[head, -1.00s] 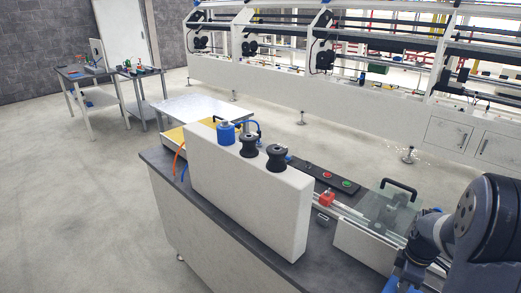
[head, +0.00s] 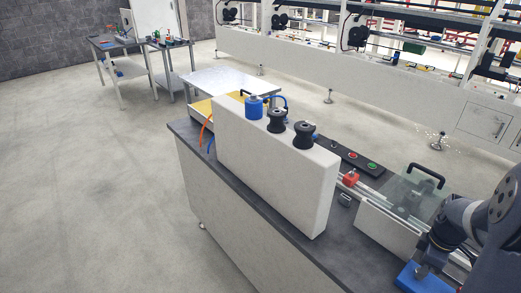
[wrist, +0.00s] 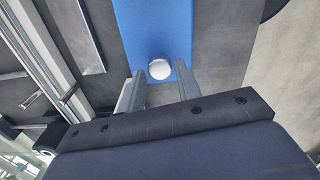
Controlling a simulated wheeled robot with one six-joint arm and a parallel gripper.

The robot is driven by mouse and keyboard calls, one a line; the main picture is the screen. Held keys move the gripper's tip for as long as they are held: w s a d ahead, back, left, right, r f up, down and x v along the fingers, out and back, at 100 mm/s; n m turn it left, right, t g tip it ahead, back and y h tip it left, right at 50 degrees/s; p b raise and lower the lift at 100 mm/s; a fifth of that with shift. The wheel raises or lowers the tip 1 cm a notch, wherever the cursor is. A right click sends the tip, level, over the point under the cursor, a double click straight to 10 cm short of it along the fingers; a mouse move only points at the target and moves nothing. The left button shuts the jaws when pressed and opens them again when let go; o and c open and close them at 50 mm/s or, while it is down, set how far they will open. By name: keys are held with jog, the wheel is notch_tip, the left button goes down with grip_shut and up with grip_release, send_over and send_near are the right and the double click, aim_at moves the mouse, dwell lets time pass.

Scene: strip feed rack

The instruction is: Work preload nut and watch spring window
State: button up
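A blue block (wrist: 155,30) with a round pale knob (wrist: 159,69) on it lies ahead of my gripper (wrist: 160,88) in the wrist view. The two fingers are apart, one on each side of the knob's line, with nothing seen between them. Whether the fingers reach down beside the knob is unclear. In the head view the blue block (head: 422,277) shows at the bottom right, below my arm. I cannot tell for sure which part is the preload nut or the spring window. A clear cover (head: 407,192) with a black handle stands over the rail behind.
A red block (head: 351,178) sits on the rail near a button box (head: 350,158). Open floor lies left.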

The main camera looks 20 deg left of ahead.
jog(key=shift+r+p, duration=1.55)
jog(key=shift+r, duration=0.95)
jog(key=o, duration=0.3)
notch_tip(320, 180, up, 6)
jog(key=p, duration=0.4)
jog(key=shift+f, duration=0.15)
